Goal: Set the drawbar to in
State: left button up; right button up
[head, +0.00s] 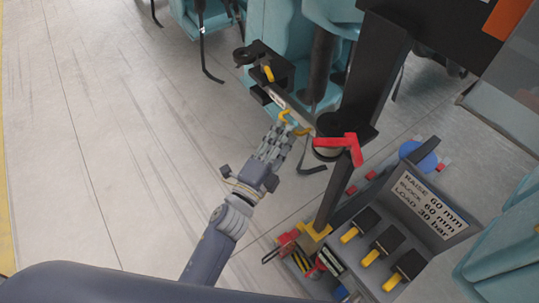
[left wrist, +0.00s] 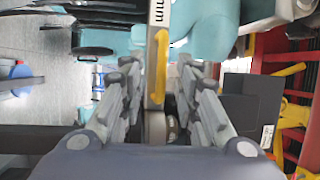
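The drawbar (head: 294,108) looks like a narrow grey bar with a white label, slanting from a black block at upper left toward a dark post. A yellow hooked handle (head: 285,115) is on it; I cannot tell its exact setting. My left gripper (head: 279,131) reaches up to this handle from below. In the left wrist view the yellow handle (left wrist: 161,65) stands between the two spread fingers, with a gap seen on each side. The left gripper is open, with no clear grip on it. The right gripper is not in view.
A red lever (head: 342,144) on a dark round knob sits just right of the handle. A control box with black-and-yellow switches (head: 370,257) and a sign (head: 429,203) stands at lower right. Teal seats are behind. The grey floor (head: 110,130) at left is clear.

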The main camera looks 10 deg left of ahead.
pick_arm(q)
jog(key=v, duration=0.9)
jog(key=shift+s, duration=0.3)
jog(key=shift+f, duration=0.15)
jog(key=s+a+f+n+g+y, duration=0.2)
jog(key=f+n, duration=0.1)
jog(key=f, duration=0.8)
jog(key=s+a+f+n+g+y, duration=0.1)
jog(key=s+a+f+n+g, duration=0.2)
jog(key=f, duration=0.8)
jog(key=s+a+f+n+g+y, duration=0.15)
jog(key=f+n, duration=0.25)
jog(key=f, duration=0.7)
jog(key=s+a+f+n+g+y, duration=0.1)
jog(key=s+a+f+n+g, duration=0.2)
jog(key=s+f, duration=0.4)
jog(key=s+a+f+n+g+y, duration=0.1)
jog(key=s+a+f+n+g, duration=0.2)
jog(key=s+f, duration=0.4)
jog(key=s+a+f+n+g+y, duration=0.1)
jog(key=s+a+f+n+g, duration=0.2)
jog(key=s+f, duration=0.5)
jog(key=s+a+g, duration=0.1)
jog(key=s+a, duration=0.1)
jog(key=s, duration=0.5)
jog(key=shift+b, duration=0.35)
jog(key=shift+d+g+y, duration=0.1)
jog(key=shift+g+y, duration=0.15)
